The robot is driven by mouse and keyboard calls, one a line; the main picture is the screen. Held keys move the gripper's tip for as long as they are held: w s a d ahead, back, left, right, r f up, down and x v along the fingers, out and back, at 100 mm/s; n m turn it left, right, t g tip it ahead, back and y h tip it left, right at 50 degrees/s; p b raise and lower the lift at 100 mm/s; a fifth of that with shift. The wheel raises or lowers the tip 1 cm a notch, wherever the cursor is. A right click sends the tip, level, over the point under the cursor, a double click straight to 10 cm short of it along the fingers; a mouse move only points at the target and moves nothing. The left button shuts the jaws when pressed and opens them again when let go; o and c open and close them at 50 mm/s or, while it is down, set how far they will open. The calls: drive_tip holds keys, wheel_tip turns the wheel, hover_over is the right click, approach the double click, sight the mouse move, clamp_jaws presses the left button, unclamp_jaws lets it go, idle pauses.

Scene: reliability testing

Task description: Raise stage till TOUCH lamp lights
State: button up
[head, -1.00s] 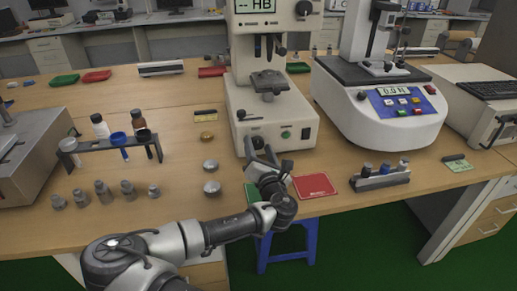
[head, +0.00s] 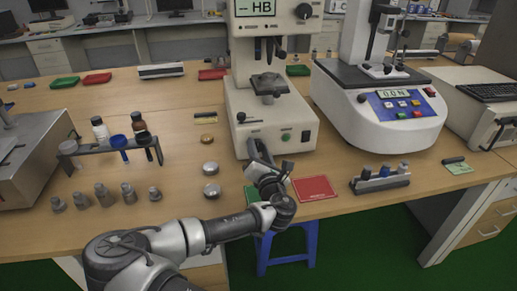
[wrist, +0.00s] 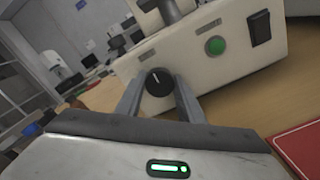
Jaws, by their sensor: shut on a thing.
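The hardness tester (head: 245,105) is a cream machine with a small dark stage (head: 268,84) under its indenter head. Its display (head: 264,8) reads "-- HB". My gripper (head: 259,150) is at the tester's lower front. In the wrist view, the fingers are shut on a black round knob (wrist: 159,82) with a white mark near the top. A green round button or lamp (wrist: 215,46) sits right of the knob, and a black rocker switch (wrist: 259,28) is further right. I cannot make out any TOUCH label. The gap between stage and indenter is small in the head view.
A force tester (head: 385,115) stands to the right. A red mat (head: 314,188) and a partly hidden green mat (head: 251,194) lie near the front edge. Metal discs (head: 210,168) and a tube rack (head: 105,148) are left.

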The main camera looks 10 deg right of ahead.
drive_tip(key=m+p, duration=0.2)
drive_tip(key=m, duration=0.2)
drive_tip(key=shift+r+m, duration=0.1)
drive_tip(key=shift+m, duration=0.3)
drive_tip(key=m, duration=0.5)
drive_tip(key=shift+p, duration=0.35)
drive_tip(key=m, duration=0.4)
drive_tip(key=shift+f+m+b, duration=0.2)
drive_tip(key=shift+m+b, duration=0.15)
drive_tip(key=shift+m, duration=0.05)
drive_tip(key=shift+m+b, duration=0.8)
drive_tip(key=shift+m, duration=1.4)
drive_tip(key=o, duration=1.1)
drive_tip(key=shift+c, duration=0.2)
drive_tip(key=shift+s, duration=0.1)
